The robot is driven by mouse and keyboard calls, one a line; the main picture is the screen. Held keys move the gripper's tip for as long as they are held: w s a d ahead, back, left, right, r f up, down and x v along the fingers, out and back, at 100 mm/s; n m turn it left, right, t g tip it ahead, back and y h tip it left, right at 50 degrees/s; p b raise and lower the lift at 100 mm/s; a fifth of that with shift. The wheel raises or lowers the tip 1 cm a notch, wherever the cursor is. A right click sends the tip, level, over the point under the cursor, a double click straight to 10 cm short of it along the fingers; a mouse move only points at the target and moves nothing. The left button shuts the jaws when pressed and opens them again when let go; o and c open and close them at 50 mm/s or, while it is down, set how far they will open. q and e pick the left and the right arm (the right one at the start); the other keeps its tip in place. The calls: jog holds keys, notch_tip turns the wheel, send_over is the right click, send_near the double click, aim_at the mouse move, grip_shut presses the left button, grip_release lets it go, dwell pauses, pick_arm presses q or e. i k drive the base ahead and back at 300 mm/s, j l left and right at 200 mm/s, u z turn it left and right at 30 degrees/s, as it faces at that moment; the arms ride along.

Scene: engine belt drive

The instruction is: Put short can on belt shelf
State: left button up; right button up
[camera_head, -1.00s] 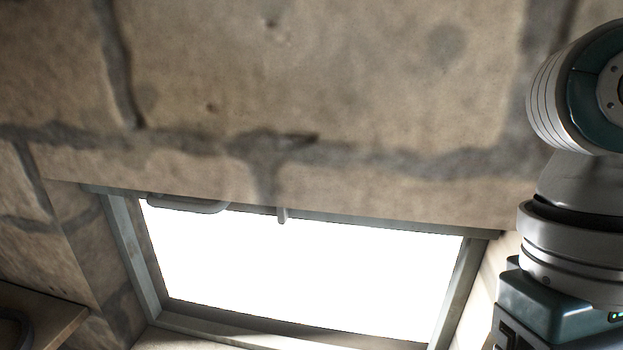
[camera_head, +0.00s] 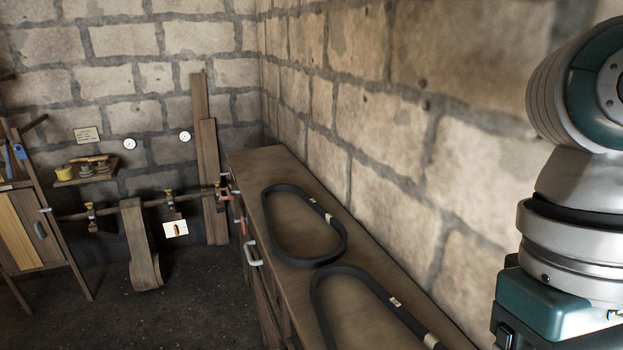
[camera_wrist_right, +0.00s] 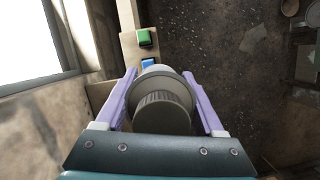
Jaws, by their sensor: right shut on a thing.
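In the right wrist view, my right gripper (camera_wrist_right: 159,78) is shut on a grey can (camera_wrist_right: 163,113) with a ribbed round cap. The purple fingers press on both sides of it, and its far end is partly hidden. In the head view, the belt shelf (camera_head: 262,165) is a long wooden top along the right wall. Two black belt loops lie on it, a farther one (camera_head: 337,254) and a nearer one (camera_head: 318,298). My right arm fills the right edge there, but its gripper is out of frame. My left gripper shows in neither view.
A small wall shelf (camera_head: 62,184) with a yellow pot stands far left, beside a leaning rack (camera_head: 22,232). The dark floor (camera_head: 190,300) left of the belt shelf is mostly clear. In the wrist view, green (camera_wrist_right: 145,37) and blue (camera_wrist_right: 149,63) blocks lie beyond the can.

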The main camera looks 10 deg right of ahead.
aim_at(263, 165)
jog(key=i+j+u, duration=0.1)
jog(key=i+u, duration=0.4)
jog(key=i, duration=1.35)
jog(key=i+z, duration=0.15)
jog(key=i, duration=0.45)
jog(key=i+j+z, duration=0.1)
jog(key=i, duration=0.55)
jog(key=i+j+z, duration=0.15)
jog(key=i, duration=0.45)
jog(key=i+j+z, duration=0.2)
jog(key=i, duration=0.15)
jog(key=i+j+z, duration=0.2)
jog(key=i, duration=0.1)
